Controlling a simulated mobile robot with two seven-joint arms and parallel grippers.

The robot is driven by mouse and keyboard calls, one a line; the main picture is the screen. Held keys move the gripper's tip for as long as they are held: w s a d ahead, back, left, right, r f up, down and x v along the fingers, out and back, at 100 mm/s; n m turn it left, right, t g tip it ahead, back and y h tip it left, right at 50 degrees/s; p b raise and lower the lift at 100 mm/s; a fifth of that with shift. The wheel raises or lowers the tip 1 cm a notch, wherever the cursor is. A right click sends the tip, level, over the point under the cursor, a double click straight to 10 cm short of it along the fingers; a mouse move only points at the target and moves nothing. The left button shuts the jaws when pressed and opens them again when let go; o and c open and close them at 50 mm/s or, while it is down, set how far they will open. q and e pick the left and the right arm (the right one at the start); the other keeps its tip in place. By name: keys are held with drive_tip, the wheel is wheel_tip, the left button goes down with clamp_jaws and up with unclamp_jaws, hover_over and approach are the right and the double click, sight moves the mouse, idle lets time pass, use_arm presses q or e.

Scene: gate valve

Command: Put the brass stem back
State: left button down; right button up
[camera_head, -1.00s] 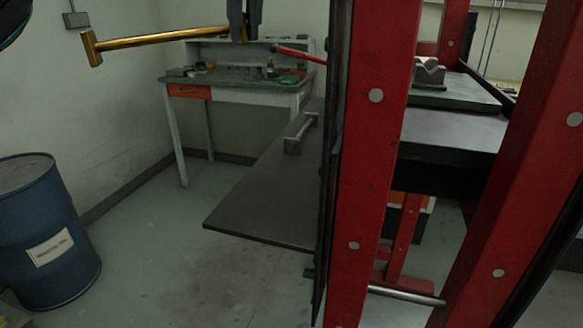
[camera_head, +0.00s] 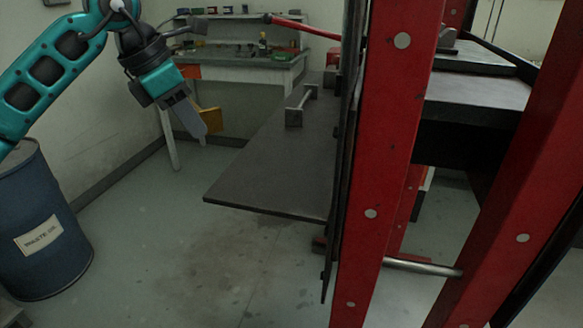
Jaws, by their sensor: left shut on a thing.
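The brass stem (camera_head: 210,121) shows only as a small golden block behind the fingers of my left gripper (camera_head: 203,141); the rest of it is hidden or turned away from view. My left gripper is shut on the stem, its fingers pointing down and to the right. It is in the air at left of centre, left of the dark shelf plate and in front of the workbench. My right gripper is not in view. I cannot make out the gate valve or the place where the stem belongs.
A red press frame (camera_head: 390,150) fills the right side, with a red-handled lever (camera_head: 305,27) sticking out left. A dark plate (camera_head: 270,180) with a handle juts out beside it. A workbench (camera_head: 240,66) stands behind; a blue drum (camera_head: 40,225) stands at left.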

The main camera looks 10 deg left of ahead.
use_arm(q)
hover_over(313, 192)
drive_tip(key=s+a, duration=0.1)
drive_tip(key=f, duration=0.1)
drive_tip(key=f+p, duration=0.1)
drive_tip(key=f, duration=0.1)
drive_tip(key=shift+a+m, duration=0.2)
drive_tip(key=shift+m, duration=0.1)
wheel_tip(313, 192, down, 4)
drive_tip(key=shift+d+f, duration=0.1)
drive_tip(key=shift+d, duration=0.15)
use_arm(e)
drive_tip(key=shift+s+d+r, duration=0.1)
use_arm(q)
drive_tip(key=shift+f, duration=0.15)
drive_tip(key=c, duration=1.1)
unclamp_jaws()
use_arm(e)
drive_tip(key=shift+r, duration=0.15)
